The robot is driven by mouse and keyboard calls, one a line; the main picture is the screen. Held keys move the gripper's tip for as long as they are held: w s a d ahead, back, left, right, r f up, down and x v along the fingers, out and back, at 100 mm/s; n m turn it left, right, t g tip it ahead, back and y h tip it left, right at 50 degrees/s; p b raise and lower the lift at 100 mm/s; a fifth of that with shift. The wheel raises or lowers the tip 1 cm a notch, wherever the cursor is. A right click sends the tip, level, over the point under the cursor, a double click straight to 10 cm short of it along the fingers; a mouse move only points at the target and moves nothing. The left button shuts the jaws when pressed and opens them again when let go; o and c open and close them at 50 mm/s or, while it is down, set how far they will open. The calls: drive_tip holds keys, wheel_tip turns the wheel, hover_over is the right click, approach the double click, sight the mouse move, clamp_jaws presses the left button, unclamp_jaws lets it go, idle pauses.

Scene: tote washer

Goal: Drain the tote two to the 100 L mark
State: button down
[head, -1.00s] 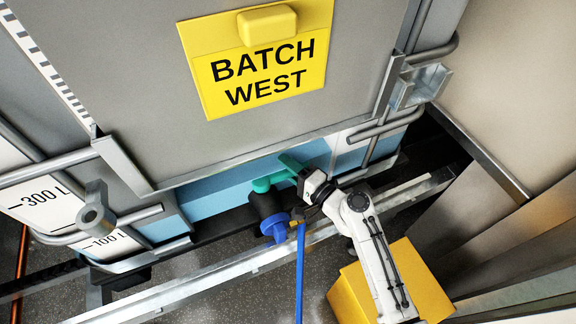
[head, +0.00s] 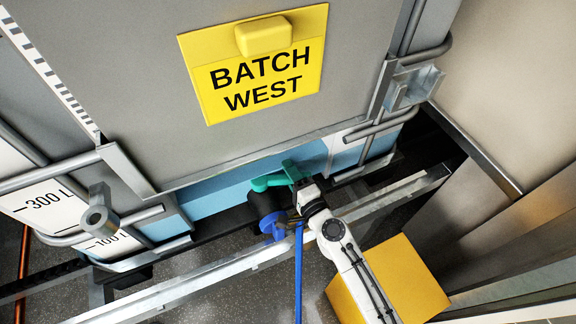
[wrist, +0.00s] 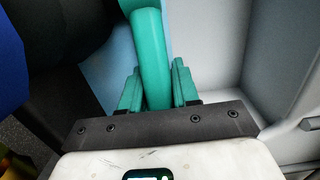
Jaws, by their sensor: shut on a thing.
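A tote (head: 215,199) with pale blue showing at its lower part stands behind a grey panel. White scale plates with a 300 L mark (head: 45,201) and a 100 L mark (head: 105,242) are at its left; I cannot read the exact level. No "two" label shows. Low on the tote is a dark valve with a green handle (head: 268,182) and a blue outlet part (head: 272,224). My gripper (head: 294,172) is shut on the handle. In the wrist view the handle (wrist: 150,60) runs between my green fingers (wrist: 157,90).
A yellow BATCH WEST sign (head: 255,65) hangs on the grey panel (head: 130,110). A blue hose or rod (head: 299,275) runs down from near the outlet. A metal rail (head: 200,284) crosses in front. A yellow block (head: 405,280) stands below my arm, with grey walls at right.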

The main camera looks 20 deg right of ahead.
drive_tip(key=shift+s+a+m+h+p, duration=0.1)
drive_tip(key=shift+s+m+h+p, duration=0.3)
drive_tip(key=shift+h, duration=0.3)
drive_tip(key=shift+s+a+m+h+p, duration=0.1)
drive_tip(key=shift+s+m+h+p, duration=0.25)
drive_tip(key=shift+m+h, duration=0.25)
drive_tip(key=shift+f+h, duration=0.1)
drive_tip(key=shift+h, duration=0.2)
drive_tip(key=c, duration=0.9)
unclamp_jaws()
drive_tip(key=shift+s+a+b, duration=0.2)
drive_tip(key=shift+s+b, duration=0.3)
drive_tip(key=shift+s, duration=2.2)
drive_tip(key=shift+s+a+b, duration=0.15)
drive_tip(key=shift+s+b, duration=0.35)
drive_tip(key=shift+s, duration=2.15)
